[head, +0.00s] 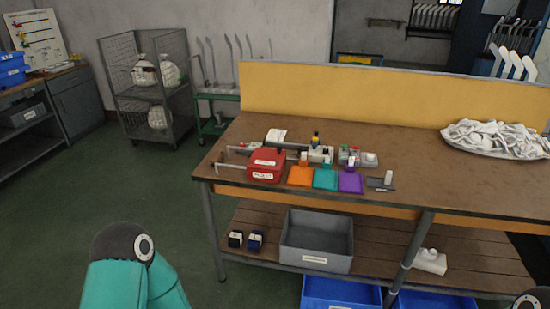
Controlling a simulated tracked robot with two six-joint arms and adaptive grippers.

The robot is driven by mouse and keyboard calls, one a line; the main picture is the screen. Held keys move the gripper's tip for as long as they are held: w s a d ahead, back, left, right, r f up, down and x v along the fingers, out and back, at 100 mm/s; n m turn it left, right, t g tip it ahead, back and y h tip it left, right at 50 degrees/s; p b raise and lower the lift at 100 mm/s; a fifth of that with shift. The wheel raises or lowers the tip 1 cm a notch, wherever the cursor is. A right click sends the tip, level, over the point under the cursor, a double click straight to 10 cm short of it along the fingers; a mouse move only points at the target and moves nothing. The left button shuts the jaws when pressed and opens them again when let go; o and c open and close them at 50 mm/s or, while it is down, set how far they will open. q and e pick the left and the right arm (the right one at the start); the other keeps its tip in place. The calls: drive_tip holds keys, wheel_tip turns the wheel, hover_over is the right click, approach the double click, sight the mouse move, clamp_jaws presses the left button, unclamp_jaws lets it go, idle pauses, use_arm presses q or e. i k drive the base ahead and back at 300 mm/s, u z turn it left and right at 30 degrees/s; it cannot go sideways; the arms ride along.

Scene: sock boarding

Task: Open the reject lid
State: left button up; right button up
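A red box (266,165) with white labels stands near the front left edge of the workbench (420,185). It looks like the reject box. Its top appears closed, with one label on the upper part and one on the front. The label text is too small to read. Neither gripper shows in the head view. Only a teal and dark link of my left arm shows at the bottom left, and a small dark part at the bottom right edge, both well away from the red box.
Orange (301,176), teal (325,179) and purple (350,182) pads lie right of the red box. Metal tools (236,166) lie at its left. White socks (495,138) pile at the right. A grey bin (317,241) sits on the lower shelf.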

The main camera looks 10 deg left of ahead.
sight(262, 158)
drive_tip(key=k, duration=0.75)
drive_tip(key=u, duration=0.5)
drive_tip(key=i, duration=1.15)
drive_tip(key=u, duration=0.45)
drive_tip(key=i, duration=1.25)
drive_tip(key=z, duration=0.5)
